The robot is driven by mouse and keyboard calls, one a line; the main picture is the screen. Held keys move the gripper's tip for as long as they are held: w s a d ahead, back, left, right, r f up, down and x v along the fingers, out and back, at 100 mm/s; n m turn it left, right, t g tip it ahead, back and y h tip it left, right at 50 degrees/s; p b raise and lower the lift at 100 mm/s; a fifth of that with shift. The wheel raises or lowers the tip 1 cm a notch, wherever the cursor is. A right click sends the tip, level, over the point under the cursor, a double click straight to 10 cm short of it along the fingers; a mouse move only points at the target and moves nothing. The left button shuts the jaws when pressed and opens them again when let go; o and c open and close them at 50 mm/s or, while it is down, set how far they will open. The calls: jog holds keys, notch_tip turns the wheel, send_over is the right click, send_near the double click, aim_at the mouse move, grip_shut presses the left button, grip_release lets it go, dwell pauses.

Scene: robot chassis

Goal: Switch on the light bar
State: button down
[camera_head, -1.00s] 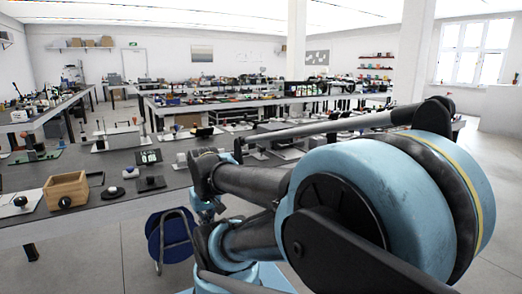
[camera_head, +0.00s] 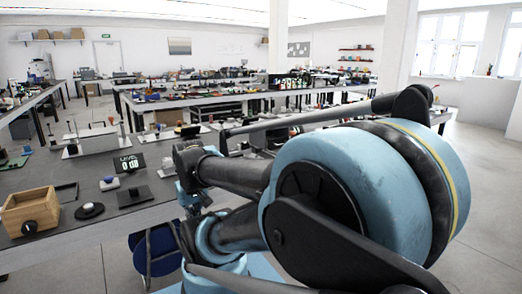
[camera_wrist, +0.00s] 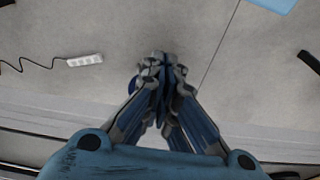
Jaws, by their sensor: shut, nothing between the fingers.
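My gripper (camera_wrist: 163,62) shows in the wrist view, pointing down over a grey floor. Its fingers are together and hold nothing. In the wrist view a white strip with a dark cable (camera_wrist: 84,60) lies on the floor to the left of the fingertips, apart from them. It looks like a socket strip. I cannot clearly pick out a light bar in either view.
More crowded benches stand behind. Floor at right is open.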

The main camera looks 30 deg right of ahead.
jog(key=w+d+r+m, duration=1.4)
jog(key=d+r+m, duration=0.1)
jog(key=m, duration=0.4)
jog(key=w+d+r+m, duration=0.1)
jog(key=w+d+m, duration=0.1)
jog(key=d+m, duration=0.6)
jog(key=w+d+r+m+g, duration=0.1)
jog(key=d+m, duration=0.7)
jog(key=d, duration=1)
jog(key=shift+w+r, duration=0.4)
jog(key=shift+w, duration=0.4)
